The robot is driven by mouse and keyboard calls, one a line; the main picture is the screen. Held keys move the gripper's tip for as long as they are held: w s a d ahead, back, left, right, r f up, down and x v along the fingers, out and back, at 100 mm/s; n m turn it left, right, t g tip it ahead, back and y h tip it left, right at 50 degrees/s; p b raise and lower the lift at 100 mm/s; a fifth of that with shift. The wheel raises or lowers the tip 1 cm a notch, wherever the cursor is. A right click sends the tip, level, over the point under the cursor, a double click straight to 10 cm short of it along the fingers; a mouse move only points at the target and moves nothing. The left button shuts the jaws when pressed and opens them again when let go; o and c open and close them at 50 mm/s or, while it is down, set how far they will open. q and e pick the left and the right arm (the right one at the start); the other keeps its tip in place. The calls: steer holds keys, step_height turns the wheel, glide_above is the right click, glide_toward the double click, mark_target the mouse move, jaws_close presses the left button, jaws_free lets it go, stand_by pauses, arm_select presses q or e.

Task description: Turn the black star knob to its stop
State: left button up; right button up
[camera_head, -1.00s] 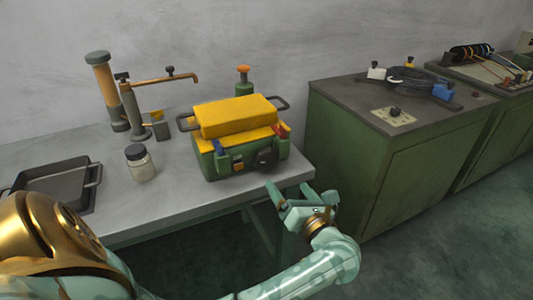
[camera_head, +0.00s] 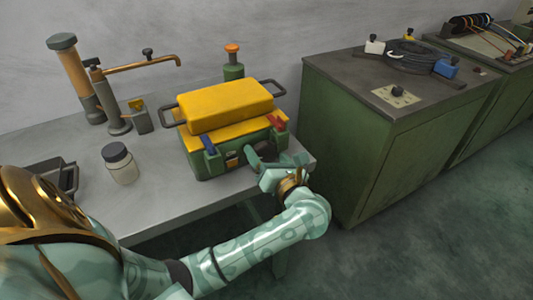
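The black star knob (camera_head: 267,150) is on the front face of a green and yellow machine (camera_head: 225,107) standing on the bench. It is dark and partly hidden behind my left gripper. My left gripper (camera_head: 275,160) is at the machine's front right, its two fingers spread apart, one to each side of the knob in the picture. Whether the fingers touch the knob I cannot tell. My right gripper is not in view.
The grey bench (camera_head: 170,195) also bears a glass jar (camera_head: 121,164), a dark tray (camera_head: 62,178), a pump-like stand (camera_head: 110,100) and a green bottle (camera_head: 233,68). A green cabinet (camera_head: 350,150) stands to the right, with a small knob panel (camera_head: 396,96) on top.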

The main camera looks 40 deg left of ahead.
arm_select(q)
steer(key=c, duration=0.5)
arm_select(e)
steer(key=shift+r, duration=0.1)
arm_select(q)
steer(key=m+p, duration=0.3)
steer(key=shift+r, duration=0.15)
steer(key=m+p, duration=0.2)
steer(key=shift+m, duration=0.4)
steer(key=shift+f+m+p, duration=0.2)
steer(key=shift+m+p, duration=0.3)
steer(key=shift+m, duration=0.1)
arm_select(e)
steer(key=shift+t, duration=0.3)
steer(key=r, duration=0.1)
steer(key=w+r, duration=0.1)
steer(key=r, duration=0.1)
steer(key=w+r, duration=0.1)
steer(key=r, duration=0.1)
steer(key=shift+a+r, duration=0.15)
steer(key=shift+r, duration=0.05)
arm_select(q)
steer(key=shift+f, duration=0.1)
steer(key=shift+d, duration=0.1)
